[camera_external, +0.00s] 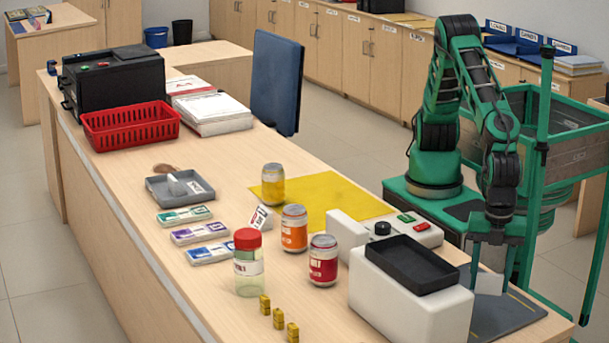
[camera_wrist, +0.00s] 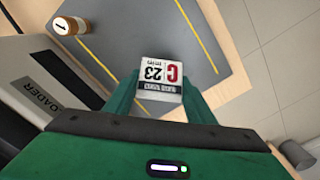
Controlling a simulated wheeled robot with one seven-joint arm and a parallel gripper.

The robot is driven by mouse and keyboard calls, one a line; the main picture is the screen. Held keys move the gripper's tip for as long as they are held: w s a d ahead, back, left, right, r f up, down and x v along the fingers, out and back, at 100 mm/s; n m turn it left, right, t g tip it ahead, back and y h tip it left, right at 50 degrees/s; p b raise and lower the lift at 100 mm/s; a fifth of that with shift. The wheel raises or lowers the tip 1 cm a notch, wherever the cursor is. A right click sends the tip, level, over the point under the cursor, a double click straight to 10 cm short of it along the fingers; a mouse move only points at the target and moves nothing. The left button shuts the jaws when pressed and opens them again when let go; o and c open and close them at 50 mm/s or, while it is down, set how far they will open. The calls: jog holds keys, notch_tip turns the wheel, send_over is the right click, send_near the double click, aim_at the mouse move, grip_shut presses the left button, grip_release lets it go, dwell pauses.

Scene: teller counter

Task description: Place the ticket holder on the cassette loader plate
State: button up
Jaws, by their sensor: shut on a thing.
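The ticket holder (camera_wrist: 161,77), a small white block printed with a red letter and "23", sits between the fingers of my gripper (camera_wrist: 158,98) in the wrist view. In the external view my gripper (camera_external: 489,262) points down at the counter's right end, shut on the white ticket holder (camera_external: 488,284). The cassette loader plate (camera_external: 508,314) is a dark grey sheet with yellow lines, beside the white loader. It also shows in the wrist view (camera_wrist: 140,40). The holder is over the plate; I cannot tell whether it touches it.
The white loader with a black tray (camera_external: 410,264) stands left of my gripper. A small cylinder marked "1" (camera_wrist: 70,25) stands by the plate's upper left in the wrist view. Cans, a red-lidded jar (camera_external: 248,268) and yellow pieces (camera_external: 279,318) stand further left.

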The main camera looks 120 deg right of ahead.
aim_at(485, 292)
jog(key=shift+w+d+f, duration=0.1)
jog(key=shift+w+f, duration=0.25)
jog(key=shift+f, duration=1.85)
jog(key=shift+f, duration=0.1)
jog(key=o, duration=1)
jog(key=shift+o, duration=0.2)
notch_tip(485, 292, up, 12)
jog(key=shift+r, duration=0.1)
